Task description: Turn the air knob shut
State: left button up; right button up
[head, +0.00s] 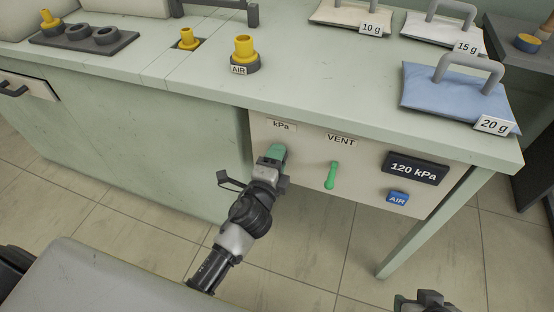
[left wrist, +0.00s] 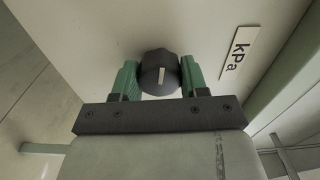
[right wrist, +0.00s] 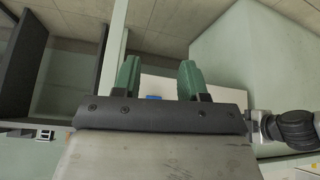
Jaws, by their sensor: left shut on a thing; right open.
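My left gripper (head: 275,154) is at the front panel of the bench (head: 258,180), just below the kPa label (head: 281,126). In the left wrist view its two green fingers (left wrist: 159,78) are shut on a round black knob (left wrist: 150,65) with a pale pointer line, one finger on each side. The line runs nearly up and down in that view. In the head view the gripper hides the knob. A display (head: 414,168) on the panel reads 120 kPa. My right gripper (right wrist: 159,78) is open and empty; part of it shows at the bottom right of the head view.
Right of the knob are a green VENT lever (head: 331,175) and a blue AIR button (head: 397,198). On the bench top stand a yellow AIR fitting (head: 244,50) and weight-labelled bags, including a blue 20 g one (head: 450,94). A bench leg (head: 425,235) stands at the right.

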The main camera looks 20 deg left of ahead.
pick_arm(q)
jog(key=shift+n, duration=1.5)
jog(key=n+p, duration=0.1)
jog(key=n, duration=0.2)
jog(key=shift+n+p, duration=0.35)
jog(key=shift+n, duration=0.45)
pick_arm(e)
jog(key=s+g, duration=0.1)
jog(key=s+d+g, duration=0.1)
jog(key=s, duration=0.1)
jog(key=shift+s+h, duration=0.3)
pick_arm(q)
jog(key=o, duration=0.9)
pick_arm(e)
jog(key=shift+r, duration=0.1)
